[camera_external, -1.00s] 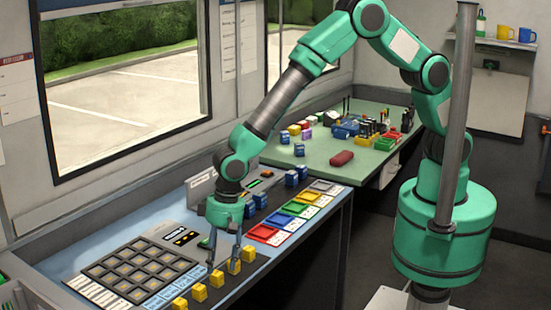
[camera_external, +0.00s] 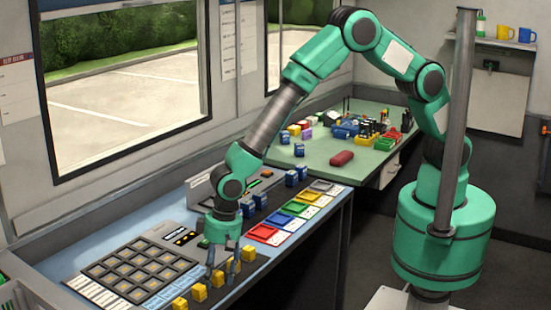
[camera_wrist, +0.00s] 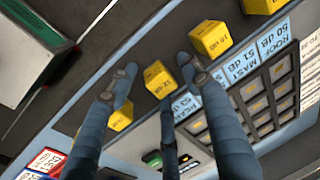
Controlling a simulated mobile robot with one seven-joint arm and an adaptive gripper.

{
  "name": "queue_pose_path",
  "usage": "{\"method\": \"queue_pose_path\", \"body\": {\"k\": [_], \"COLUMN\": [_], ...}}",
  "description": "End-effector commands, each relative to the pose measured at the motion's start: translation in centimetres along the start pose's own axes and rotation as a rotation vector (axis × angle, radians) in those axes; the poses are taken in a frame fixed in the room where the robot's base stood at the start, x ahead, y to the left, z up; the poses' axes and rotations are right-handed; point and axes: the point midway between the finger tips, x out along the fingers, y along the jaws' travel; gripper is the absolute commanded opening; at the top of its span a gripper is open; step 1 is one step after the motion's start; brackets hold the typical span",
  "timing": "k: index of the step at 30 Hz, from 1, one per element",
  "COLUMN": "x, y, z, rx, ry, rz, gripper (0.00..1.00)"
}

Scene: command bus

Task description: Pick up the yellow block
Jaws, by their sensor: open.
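Several yellow blocks stand in a row on the dark strip along the console's front edge. In the external view one yellow block (camera_external: 219,281) is just below my gripper (camera_external: 221,272), with others nearer the front and one (camera_external: 249,253) farther back. My gripper is open and points down over the row. In the wrist view a yellow block (camera_wrist: 158,82) shows between the spread fingertips of my gripper (camera_wrist: 158,70), and more yellow blocks (camera_wrist: 210,40) lie to either side. I cannot tell whether a finger touches a block.
The keypad panel (camera_external: 137,270) lies left of the row. Coloured trays, including a red one (camera_external: 263,232), line the console behind it. Blue blocks (camera_external: 260,200) stand near the panel. A green table (camera_external: 310,172) with a red object (camera_external: 341,158) and small parts is farther back.

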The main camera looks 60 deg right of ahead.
Motion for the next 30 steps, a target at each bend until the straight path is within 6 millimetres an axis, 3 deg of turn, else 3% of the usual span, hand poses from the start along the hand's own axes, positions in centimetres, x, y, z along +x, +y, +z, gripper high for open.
{"method": "queue_pose_path", "body": {"k": [4,11,23,30], "x": [0.0,0.0,-0.1,-1.4], "y": [0.0,0.0,0.0,-0.2], "z": [0.0,0.0,0.0,-0.2], "rx": [0.0,0.0,0.0,0.0], "ry": [0.0,0.0,0.0,0.002], "rz": [0.0,0.0,0.0,-0.002], "gripper": [0.45,0.0,0.0,0.0]}}
